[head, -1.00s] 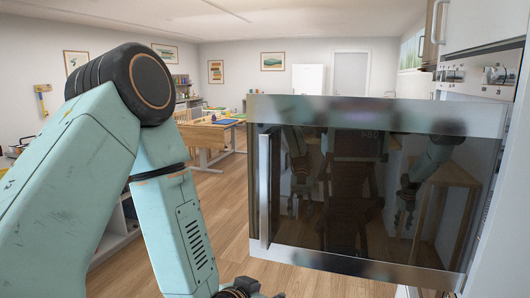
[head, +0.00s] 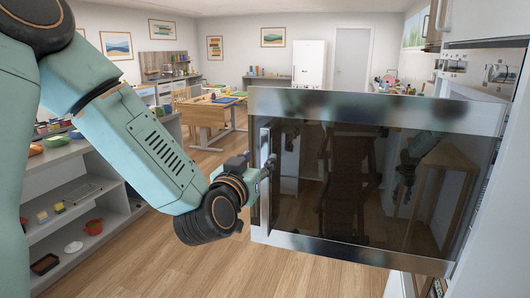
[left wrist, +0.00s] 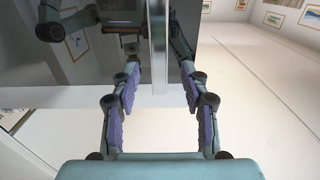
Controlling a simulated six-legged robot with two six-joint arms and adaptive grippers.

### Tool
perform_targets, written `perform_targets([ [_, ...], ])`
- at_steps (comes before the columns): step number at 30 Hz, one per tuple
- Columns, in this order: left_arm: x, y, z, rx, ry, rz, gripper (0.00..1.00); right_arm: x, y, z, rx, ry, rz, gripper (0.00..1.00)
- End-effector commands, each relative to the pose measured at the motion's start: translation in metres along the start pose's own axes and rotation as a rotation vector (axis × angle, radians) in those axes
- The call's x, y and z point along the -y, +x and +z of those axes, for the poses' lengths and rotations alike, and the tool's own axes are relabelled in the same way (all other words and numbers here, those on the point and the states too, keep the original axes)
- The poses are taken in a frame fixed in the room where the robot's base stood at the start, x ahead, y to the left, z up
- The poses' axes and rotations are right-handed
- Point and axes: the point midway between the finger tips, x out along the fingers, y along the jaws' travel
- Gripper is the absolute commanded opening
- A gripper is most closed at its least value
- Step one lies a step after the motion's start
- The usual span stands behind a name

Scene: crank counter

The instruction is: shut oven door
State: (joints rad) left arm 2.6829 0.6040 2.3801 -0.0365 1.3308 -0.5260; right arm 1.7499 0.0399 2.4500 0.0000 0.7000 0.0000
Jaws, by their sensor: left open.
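The oven door (head: 375,185) stands wide open, a dark glass panel with steel bands at top and bottom, its right edge toward the cabinet at right. Its vertical bar handle (head: 264,215) runs along the free left edge. My left gripper (head: 262,170) is open at the middle of this handle. In the left wrist view the handle (left wrist: 158,45) shows between the two spread fingers of my left gripper (left wrist: 160,78), with gaps on both sides. My right gripper is seen only as part of a dim reflection in the glass. The oven's inside is hidden.
A white cabinet front with knobs (head: 454,68) stands at the right. At the left is a shelf unit (head: 95,205) with bowls and small items. A wooden table (head: 205,110) stands farther back. The wooden floor (head: 215,265) between them is clear.

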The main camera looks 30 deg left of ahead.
Motion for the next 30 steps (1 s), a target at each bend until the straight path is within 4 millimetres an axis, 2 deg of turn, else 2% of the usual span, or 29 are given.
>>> perform_targets([
  [15, 0.000, 0.047, 0.000, 0.001, 0.001, 0.000, 0.45, 0.000, -0.003, 0.000, 0.000, 0.000, 0.000, 0.40],
  [21, -0.001, 0.055, 0.000, 0.002, 0.001, 0.001, 0.45, 0.000, -0.004, 0.000, 0.000, 0.000, 0.000, 0.40],
  [30, -0.001, 0.056, 0.001, 0.002, 0.000, 0.001, 0.45, 0.000, -0.004, 0.000, 0.000, 0.000, 0.000, 0.40],
])
